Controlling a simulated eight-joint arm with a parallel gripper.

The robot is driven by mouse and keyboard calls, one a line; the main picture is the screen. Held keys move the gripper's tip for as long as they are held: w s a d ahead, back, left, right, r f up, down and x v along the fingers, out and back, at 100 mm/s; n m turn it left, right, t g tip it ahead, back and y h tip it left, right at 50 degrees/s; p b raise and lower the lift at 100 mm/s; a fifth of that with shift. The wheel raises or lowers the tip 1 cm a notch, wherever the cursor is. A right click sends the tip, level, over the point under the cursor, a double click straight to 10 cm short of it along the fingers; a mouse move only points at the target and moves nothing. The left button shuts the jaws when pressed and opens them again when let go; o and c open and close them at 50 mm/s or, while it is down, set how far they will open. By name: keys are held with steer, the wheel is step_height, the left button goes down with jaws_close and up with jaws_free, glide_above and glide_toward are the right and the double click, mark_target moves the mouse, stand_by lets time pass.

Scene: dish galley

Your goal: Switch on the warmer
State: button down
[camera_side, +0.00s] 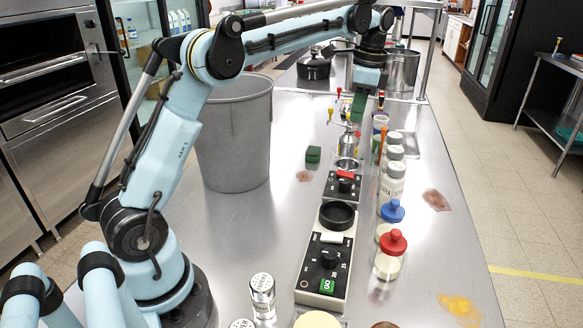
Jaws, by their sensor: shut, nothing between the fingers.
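A long pale unit (341,262) with a black top lies on the steel counter. It has a black round ring at its far end, a white block, a black dial and a green switch (327,286) at its near end. A smaller black panel (343,187) with a red-topped knob lies beyond it. I cannot tell for certain which is the warmer. My gripper (358,108) points down over the far part of the counter, beyond both panels and apart from them. It is shut and empty. Its fingertips are small and partly lost among the things behind.
A grey bin (233,135) stands left of the panels. Jars with blue (391,212) and red (391,243) lids and white bottles line the right side. A shaker (262,295) stands near the front. A green block (313,154) lies left of the far panel. Spills mark the right edge.

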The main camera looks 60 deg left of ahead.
mark_target(340, 172)
steer(key=shift+w+a+f+m+g, duration=0.3)
steer(key=shift+w+a+f+g, duration=0.1)
steer(key=shift+a+f, duration=0.15)
steer(key=shift+f, duration=0.1)
steer(key=f, duration=0.4)
steer(key=s+a+f, duration=0.1)
steer(key=f, duration=0.8)
steer(key=shift+s+a+f, duration=0.2)
steer(key=shift+f, duration=0.1)
